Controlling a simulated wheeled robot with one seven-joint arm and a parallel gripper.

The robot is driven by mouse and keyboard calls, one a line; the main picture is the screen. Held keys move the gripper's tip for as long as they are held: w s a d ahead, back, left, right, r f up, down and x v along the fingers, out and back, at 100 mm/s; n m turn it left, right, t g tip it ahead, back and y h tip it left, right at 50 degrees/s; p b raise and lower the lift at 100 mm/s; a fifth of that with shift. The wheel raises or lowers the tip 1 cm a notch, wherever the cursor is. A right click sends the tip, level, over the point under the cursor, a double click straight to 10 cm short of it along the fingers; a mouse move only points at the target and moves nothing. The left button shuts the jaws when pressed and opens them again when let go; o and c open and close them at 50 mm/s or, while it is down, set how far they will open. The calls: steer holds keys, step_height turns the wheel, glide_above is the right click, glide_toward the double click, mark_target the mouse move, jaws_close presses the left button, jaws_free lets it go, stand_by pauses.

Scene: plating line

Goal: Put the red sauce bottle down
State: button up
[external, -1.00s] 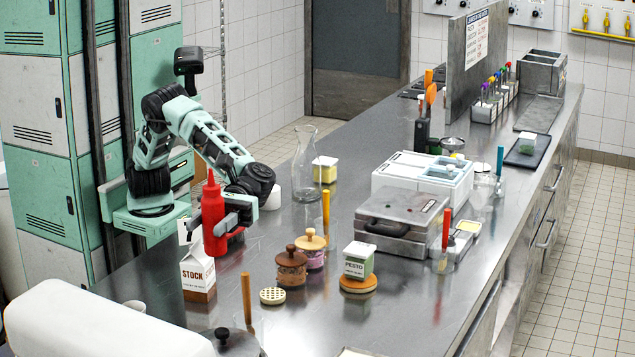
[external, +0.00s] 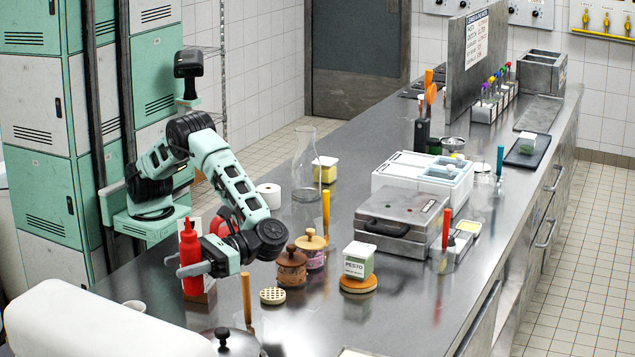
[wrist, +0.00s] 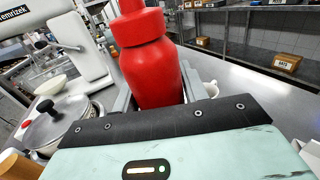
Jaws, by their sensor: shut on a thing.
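The red sauce bottle (external: 190,262) stands upright between the fingers of my gripper (external: 188,266) at the left side of the steel counter. In the wrist view the red bottle (wrist: 150,68) fills the middle, with a grey finger on each side. My gripper (wrist: 152,90) is shut on it. The bottle's base is hidden in the wrist view, and I cannot tell whether it touches the counter. The stock carton behind it is mostly hidden by the bottle and my gripper.
A lidded pot (external: 222,340) and a large white rounded machine (external: 95,325) are close in front. A brown wooden jar (external: 291,268) and a perforated disc (external: 272,296) lie to the right. A clear flask (external: 306,170) stands farther back. Bare counter (external: 330,320) lies front right.

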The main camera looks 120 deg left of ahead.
step_height(320, 180, down, 9)
steer(key=shift+f+p, duration=0.2)
steer(key=shift+p, duration=0.4)
steer(key=shift+f, duration=0.2)
steer(key=o, duration=1.1)
steer(key=shift+r, duration=0.2)
steer(key=v, duration=0.3)
steer(key=shift+w+a+r+b, duration=0.1)
steer(key=shift+r+b, duration=0.05)
steer(key=shift+b, duration=0.25)
step_height(320, 180, up, 7)
steer(key=shift+f+b, duration=0.15)
steer(key=shift+b, duration=0.3)
